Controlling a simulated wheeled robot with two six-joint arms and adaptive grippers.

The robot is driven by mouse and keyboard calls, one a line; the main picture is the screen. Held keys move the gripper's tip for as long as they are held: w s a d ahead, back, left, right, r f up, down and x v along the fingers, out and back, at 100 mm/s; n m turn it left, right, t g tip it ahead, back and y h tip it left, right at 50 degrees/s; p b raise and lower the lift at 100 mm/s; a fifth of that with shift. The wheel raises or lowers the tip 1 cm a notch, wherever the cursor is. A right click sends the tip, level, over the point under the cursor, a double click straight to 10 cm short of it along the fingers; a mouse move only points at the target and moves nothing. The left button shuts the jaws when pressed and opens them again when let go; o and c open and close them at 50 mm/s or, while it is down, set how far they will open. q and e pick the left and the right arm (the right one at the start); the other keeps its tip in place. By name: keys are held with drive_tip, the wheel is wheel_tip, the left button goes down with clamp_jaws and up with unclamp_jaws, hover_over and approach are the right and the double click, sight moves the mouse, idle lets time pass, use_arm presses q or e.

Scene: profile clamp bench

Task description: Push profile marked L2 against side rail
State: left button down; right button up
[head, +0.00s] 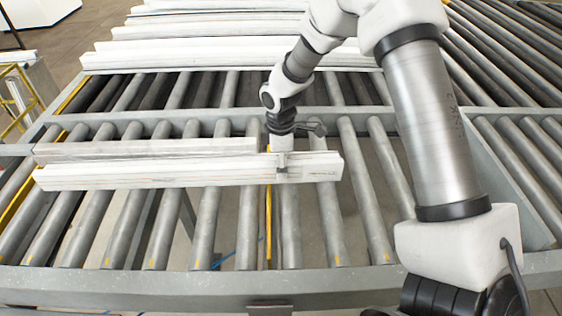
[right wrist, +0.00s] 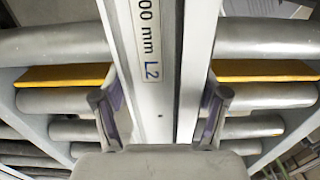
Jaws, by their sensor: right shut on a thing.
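The white profile marked L2 (head: 130,177) lies crosswise on the rollers in the head view. Its label (right wrist: 150,72) reads L2 in the right wrist view. My right gripper (head: 281,160) is shut on the profile near its right end. In the right wrist view, the fingers (right wrist: 163,105) flank the profile (right wrist: 196,60), one on each side. My left gripper is out of view.
More white profiles (head: 200,55) lie behind the grey cross beam (head: 335,112). The front beam (head: 180,287) edges the roller bed. The rollers (head: 215,225) in front of the profile are clear. A yellow frame (head: 22,95) stands at far left.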

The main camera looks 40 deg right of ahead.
drive_tip(key=o, duration=1.5)
drive_tip(key=shift+w+d+r, duration=0.1)
drive_tip(key=shift+w+r, duration=0.1)
drive_tip(key=shift+w, duration=0.15)
drive_tip(key=o, duration=0.4)
drive_tip(key=shift+c, duration=0.2)
drive_tip(key=shift+w+d+f, duration=0.2)
drive_tip(key=shift+d+f, duration=0.05)
drive_tip(key=shift+f, duration=0.05)
drive_tip(key=shift+s+a+r, duration=0.1)
drive_tip(key=shift+a+r, duration=0.05)
drive_tip(key=shift+r, duration=0.2)
wheel_tip(320, 180, up, 11)
drive_tip(key=shift+r, duration=0.15)
